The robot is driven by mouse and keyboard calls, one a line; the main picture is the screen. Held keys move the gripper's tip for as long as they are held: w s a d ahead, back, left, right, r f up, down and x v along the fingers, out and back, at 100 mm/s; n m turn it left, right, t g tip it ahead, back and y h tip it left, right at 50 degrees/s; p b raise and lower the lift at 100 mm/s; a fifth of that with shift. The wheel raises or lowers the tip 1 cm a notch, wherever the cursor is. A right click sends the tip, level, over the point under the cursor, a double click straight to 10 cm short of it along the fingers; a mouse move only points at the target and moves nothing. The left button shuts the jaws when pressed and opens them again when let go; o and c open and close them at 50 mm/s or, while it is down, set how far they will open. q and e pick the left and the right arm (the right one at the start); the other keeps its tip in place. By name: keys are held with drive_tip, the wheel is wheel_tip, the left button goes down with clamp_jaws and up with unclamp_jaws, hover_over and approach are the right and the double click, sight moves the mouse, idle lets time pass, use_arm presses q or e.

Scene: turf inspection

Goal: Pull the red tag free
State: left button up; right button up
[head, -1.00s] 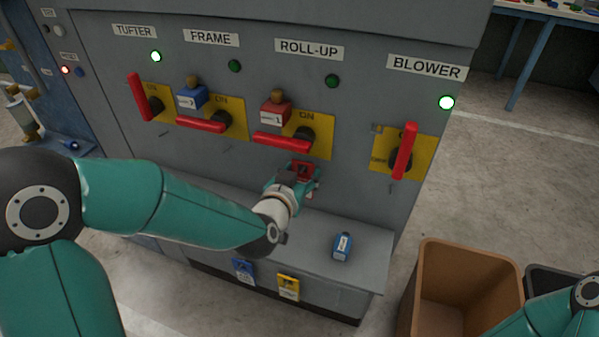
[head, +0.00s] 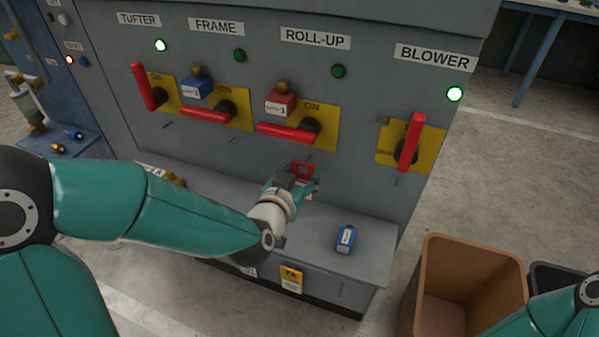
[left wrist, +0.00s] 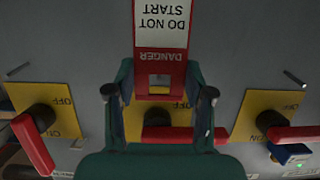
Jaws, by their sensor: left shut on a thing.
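The red tag (left wrist: 160,68) reads DANGER, DO NOT START and appears upside down in the left wrist view. My left gripper (left wrist: 160,98) is shut on it, with one finger on each side. In the head view the red tag (head: 303,168) shows at the tips of my left gripper (head: 292,184), below the ROLL-UP switch (head: 290,130). I cannot tell whether the tag still touches a peg on the panel. My right arm shows at the lower right, but its gripper is out of the picture.
The grey panel carries several red-handled switches; a blue lock (head: 196,88) and a red lock (head: 281,102) sit at two. A blue padlock (head: 346,239) lies on the ledge (head: 365,262). A yellow tag (head: 291,279) hangs on its front. A brown bin (head: 470,248) stands to the right.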

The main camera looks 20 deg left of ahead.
use_arm(q)
drive_tip(key=shift+s, duration=0.1)
idle(0.3)
drive_tip(key=shift+s, duration=1.2)
drive_tip(key=shift+s+f+b, duration=0.15)
drive_tip(key=shift+s+b, duration=0.1)
drive_tip(key=shift+b, duration=0.45)
drive_tip(key=shift+s+a+b, duration=0.1)
drive_tip(key=shift+s+b, duration=0.5)
drive_tip(key=shift+b, duration=0.05)
drive_tip(key=shift+s, duration=0.4)
